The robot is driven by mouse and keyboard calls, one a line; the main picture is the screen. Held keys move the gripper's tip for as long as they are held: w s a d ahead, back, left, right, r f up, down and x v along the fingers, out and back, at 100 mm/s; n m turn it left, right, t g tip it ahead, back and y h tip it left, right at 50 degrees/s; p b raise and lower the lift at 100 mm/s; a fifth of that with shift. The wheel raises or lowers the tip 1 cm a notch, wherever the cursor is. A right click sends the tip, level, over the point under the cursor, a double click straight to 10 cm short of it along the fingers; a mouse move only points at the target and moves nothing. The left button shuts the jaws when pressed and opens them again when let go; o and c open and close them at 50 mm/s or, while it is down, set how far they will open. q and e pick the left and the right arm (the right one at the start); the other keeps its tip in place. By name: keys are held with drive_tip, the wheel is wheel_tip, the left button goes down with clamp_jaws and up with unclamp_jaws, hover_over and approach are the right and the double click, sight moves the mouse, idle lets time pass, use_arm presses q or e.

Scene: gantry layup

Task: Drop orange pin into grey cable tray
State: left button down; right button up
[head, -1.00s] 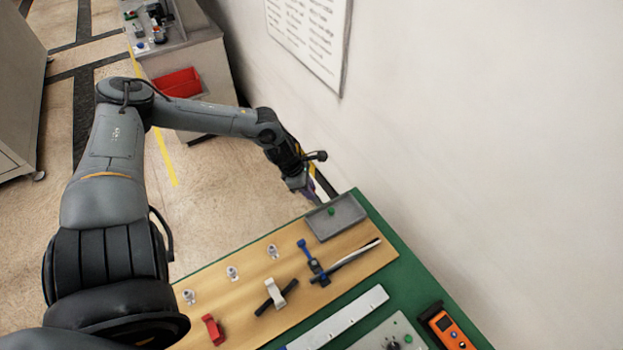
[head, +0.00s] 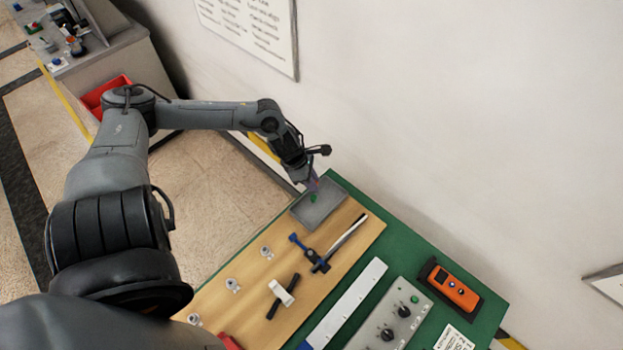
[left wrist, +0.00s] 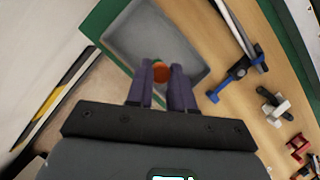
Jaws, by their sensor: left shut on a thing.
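The grey cable tray (head: 325,205) lies at the far end of the wooden board. It also shows in the left wrist view (left wrist: 125,45), below my fingers. In the left wrist view, my left gripper (left wrist: 161,74) is shut on the orange pin (left wrist: 161,74), whose round orange end shows between the fingertips. A green thing (head: 313,198) shows at the tray just below the fingers in the head view. The gap between pin and tray floor is hard to judge. My right gripper is not in view.
A wall stands behind.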

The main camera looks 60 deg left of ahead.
use_arm(q)
drive_tip(key=shift+f+b, duration=1.1)
drive_tip(key=shift+f, duration=0.55)
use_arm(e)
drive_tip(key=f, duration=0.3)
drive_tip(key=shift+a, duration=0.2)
use_arm(q)
drive_tip(key=c, duration=0.9)
unclamp_jaws()
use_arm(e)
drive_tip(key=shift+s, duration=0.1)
use_arm(q)
drive_tip(key=shift+s+r, duration=0.1)
drive_tip(key=shift+r, duration=0.05)
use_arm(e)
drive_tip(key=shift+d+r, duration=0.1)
